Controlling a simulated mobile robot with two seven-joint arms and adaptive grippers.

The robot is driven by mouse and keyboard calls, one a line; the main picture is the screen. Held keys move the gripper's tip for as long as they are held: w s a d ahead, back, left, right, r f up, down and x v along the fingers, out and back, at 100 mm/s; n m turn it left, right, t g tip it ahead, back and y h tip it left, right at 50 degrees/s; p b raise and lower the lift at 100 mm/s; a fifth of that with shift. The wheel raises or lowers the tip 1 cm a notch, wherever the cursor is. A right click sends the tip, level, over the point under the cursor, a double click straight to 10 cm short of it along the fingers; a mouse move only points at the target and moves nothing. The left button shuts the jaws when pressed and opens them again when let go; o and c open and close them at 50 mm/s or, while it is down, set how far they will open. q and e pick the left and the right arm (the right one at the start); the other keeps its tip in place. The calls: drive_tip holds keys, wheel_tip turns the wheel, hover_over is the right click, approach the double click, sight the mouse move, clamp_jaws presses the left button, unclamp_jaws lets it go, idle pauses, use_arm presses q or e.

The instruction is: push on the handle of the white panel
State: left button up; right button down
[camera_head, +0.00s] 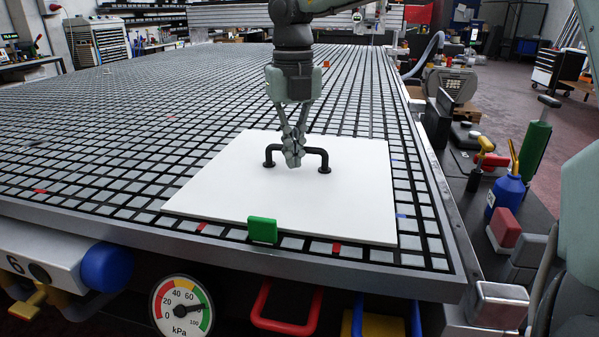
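The white panel (235,193) lies flat on the grid table, near its front right corner. Its black handle (325,158) is a low bar on two feet near the panel's middle. My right gripper (293,160) comes down from above with its fingers at the middle of the handle and hides part of the bar. The fingertips look close together, but I cannot tell whether they grip the bar or only touch it. My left gripper is not in view.
A green block (263,230) stands at the panel's front edge. The grid table (110,150) is mostly clear to the left and behind. A pressure gauge (181,306) is below the table's front edge. Bottles and tools, including a blue can (507,194), stand at the right.

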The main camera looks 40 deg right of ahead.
drive_tip(key=shift+w+d+b, duration=0.2)
drive_tip(key=shift+b, duration=0.5)
idle(1.8)
drive_tip(key=shift+s+a, duration=0.15)
drive_tip(key=shift+s+a+f+b, duration=0.1)
drive_tip(key=shift+s+a+b, duration=0.25)
drive_tip(key=shift+a+b, duration=0.1)
drive_tip(key=shift+s+a+b, duration=0.4)
drive_tip(key=shift+s+a, duration=0.3)
drive_tip(key=shift+a, duration=0.1)
wheel_tip(320, 180, up, 8)
drive_tip(key=p, duration=0.5)
